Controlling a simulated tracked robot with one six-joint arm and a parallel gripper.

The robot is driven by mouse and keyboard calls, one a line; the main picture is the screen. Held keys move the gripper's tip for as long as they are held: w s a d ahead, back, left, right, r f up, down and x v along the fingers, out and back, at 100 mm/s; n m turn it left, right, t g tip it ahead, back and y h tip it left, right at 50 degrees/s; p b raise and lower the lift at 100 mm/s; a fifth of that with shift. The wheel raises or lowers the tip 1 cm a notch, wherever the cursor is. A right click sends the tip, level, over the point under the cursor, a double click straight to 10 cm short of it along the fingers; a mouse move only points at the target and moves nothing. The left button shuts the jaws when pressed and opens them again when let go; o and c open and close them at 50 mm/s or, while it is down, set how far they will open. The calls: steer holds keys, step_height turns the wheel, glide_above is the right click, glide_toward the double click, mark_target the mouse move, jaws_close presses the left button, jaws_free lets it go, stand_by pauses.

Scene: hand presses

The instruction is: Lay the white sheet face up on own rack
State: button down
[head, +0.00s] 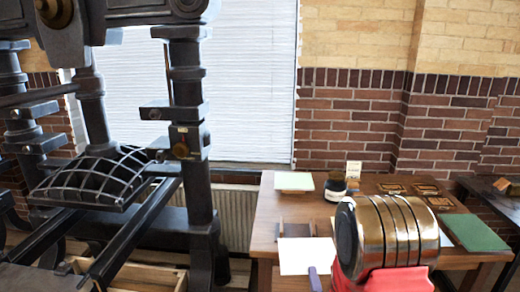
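A plain white sheet (307,256) shows at the table's front left, its face seen from above. I cannot tell whether it lies on something or is held up. A small purple-grey piece (315,279) overlaps its lower edge; it may be a finger of my gripper, but only this bit shows. My arm, red with a bronze banded cylinder, stands right of the sheet and hides part of the table. Just behind the sheet are low dark-brown slats or dividers (296,230), possibly a rack, partly covered by the sheet.
The wooden table (262,213) carries a pale stack (294,181), a dark jar (335,187), a small upright card (353,169), brown framed pieces (425,188) and a green sheet (474,232). A large black hand press (188,120) stands left, with a wooden crate (140,276) below.

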mark_target(309, 260)
steer(key=shift+w, duration=0.1)
stand_by(0.4)
steer(key=shift+w+r, duration=0.65)
steer(key=shift+w, duration=0.5)
steer(key=shift+w+r, duration=0.7)
steer(key=shift+w, duration=0.45)
steer(key=shift+w+r, duration=0.65)
steer(key=shift+w, duration=0.5)
steer(key=m, duration=0.4)
steer(key=shift+m, duration=0.3)
steer(key=m, duration=0.4)
steer(key=shift+m, duration=0.3)
steer(key=m, duration=0.8)
steer(key=shift+f+m, duration=0.1)
steer(key=shift+m, duration=0.3)
